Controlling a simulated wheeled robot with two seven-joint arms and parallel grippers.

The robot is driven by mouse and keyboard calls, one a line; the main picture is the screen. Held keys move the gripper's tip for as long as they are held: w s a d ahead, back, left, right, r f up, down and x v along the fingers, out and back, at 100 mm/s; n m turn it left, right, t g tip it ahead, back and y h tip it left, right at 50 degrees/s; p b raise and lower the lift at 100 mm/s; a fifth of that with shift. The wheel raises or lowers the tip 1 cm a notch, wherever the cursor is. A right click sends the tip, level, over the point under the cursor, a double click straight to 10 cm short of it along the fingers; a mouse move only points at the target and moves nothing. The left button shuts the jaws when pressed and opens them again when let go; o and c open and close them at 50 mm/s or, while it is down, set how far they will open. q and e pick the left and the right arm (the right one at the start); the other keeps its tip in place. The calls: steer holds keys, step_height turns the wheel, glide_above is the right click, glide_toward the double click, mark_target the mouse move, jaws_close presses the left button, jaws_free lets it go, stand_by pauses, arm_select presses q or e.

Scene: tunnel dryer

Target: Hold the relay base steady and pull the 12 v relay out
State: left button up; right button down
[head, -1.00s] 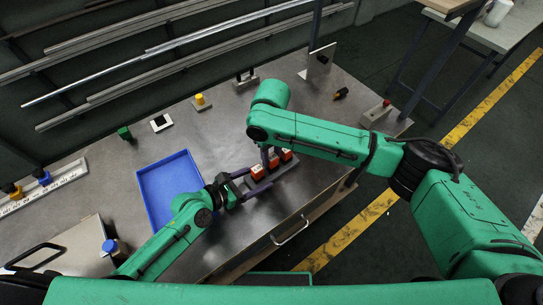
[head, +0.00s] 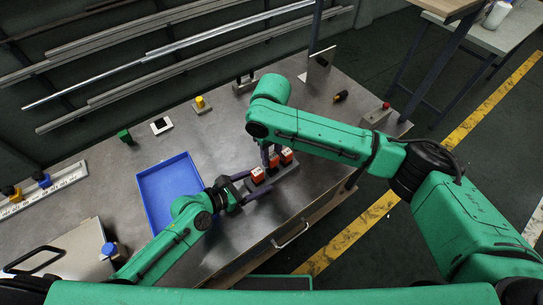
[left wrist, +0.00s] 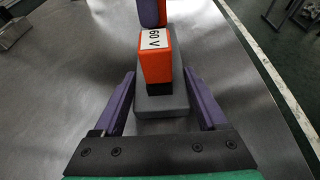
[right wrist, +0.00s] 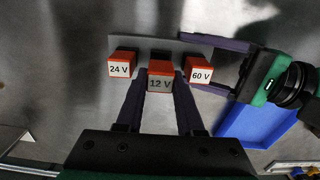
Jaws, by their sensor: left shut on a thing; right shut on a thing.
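The grey relay base (head: 284,172) lies on the metal bench and carries a row of red relays with white labels. My left gripper (head: 259,181) is shut across the base at its 60 V end; the left wrist view shows a finger along each side of the base (left wrist: 160,106). My right gripper (right wrist: 161,76) is shut on the 12 V relay (right wrist: 160,84), the middle one. That relay looks larger and nearer the right wrist camera than the 24 V relay (right wrist: 120,69) and 60 V relay (right wrist: 200,75), so it appears raised. Whether its lower end is clear of the base is hidden.
A blue tray (head: 146,196) lies left of the base. A yellow button piece (head: 200,102), a green block (head: 124,136) and a black-and-white piece (head: 161,125) stand further back. The bench's front edge is close to the base.

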mark_target(272, 155)
steer(key=shift+r, duration=0.15)
steer(key=shift+r, duration=2.25)
arm_select(q)
steer(key=o, duration=1.5)
steer(key=v, duration=0.7)
steer(key=shift+f, duration=0.1)
steer(key=shift+s+a+r, duration=0.2)
steer(key=shift+a, duration=0.05)
arm_select(e)
steer(key=shift+a, duration=0.1)
arm_select(q)
steer(key=shift+w+d, duration=0.1)
